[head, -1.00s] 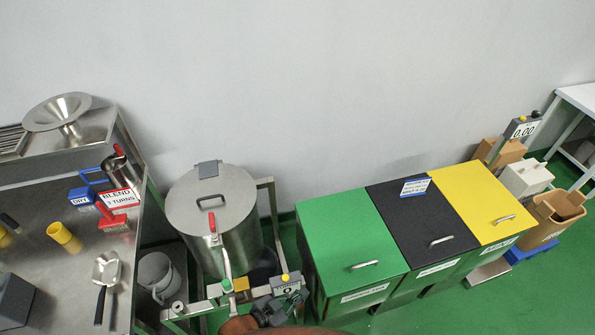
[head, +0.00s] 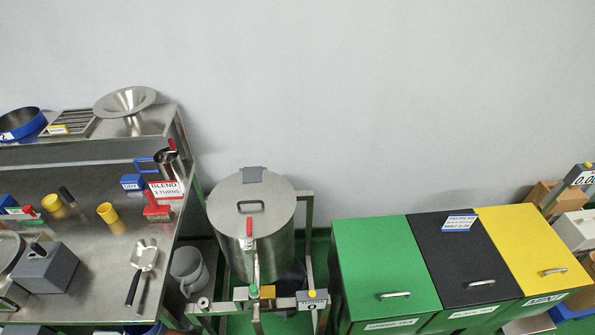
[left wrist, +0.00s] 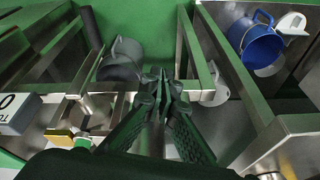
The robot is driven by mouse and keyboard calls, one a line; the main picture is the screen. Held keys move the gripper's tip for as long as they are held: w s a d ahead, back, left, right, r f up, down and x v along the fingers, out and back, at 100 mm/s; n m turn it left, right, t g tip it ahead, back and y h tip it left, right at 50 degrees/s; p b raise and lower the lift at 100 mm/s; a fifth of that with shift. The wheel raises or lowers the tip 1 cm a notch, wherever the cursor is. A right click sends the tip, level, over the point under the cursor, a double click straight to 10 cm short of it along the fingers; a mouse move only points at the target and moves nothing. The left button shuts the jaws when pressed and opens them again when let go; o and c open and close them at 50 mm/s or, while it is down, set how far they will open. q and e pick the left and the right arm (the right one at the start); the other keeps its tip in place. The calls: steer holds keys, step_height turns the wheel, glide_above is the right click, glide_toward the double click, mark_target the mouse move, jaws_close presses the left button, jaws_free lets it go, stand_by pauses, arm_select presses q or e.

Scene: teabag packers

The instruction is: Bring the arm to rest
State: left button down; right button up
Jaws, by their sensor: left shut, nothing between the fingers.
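My left gripper (left wrist: 163,78) shows in the left wrist view with its dark fingers together and nothing between them. It hangs over the metal frame rails, near a grey jug (left wrist: 122,62). I cannot make out this gripper in the head view. My right gripper is in neither view.
The steel drum (head: 252,212) stands in a frame with a turns counter (head: 312,298). Left is a steel bench (head: 95,260) with a scoop, yellow cups and a grey block. Right are green (head: 385,265), black and yellow bins. A blue bucket (left wrist: 257,45) shows at the wrist view's upper right.

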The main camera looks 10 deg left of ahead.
arm_select(q)
step_height(320, 180, down, 27)
steer(key=s+d+g, duration=0.1)
steer(key=s, duration=0.2)
steer(key=s+f+m+g, duration=0.1)
steer(key=s+f, duration=1.6)
steer(key=s, duration=0.1)
steer(key=shift+s+d+f+h, duration=0.15)
steer(key=shift+s+f+h, duration=0.1)
steer(key=shift+f+h, duration=0.1)
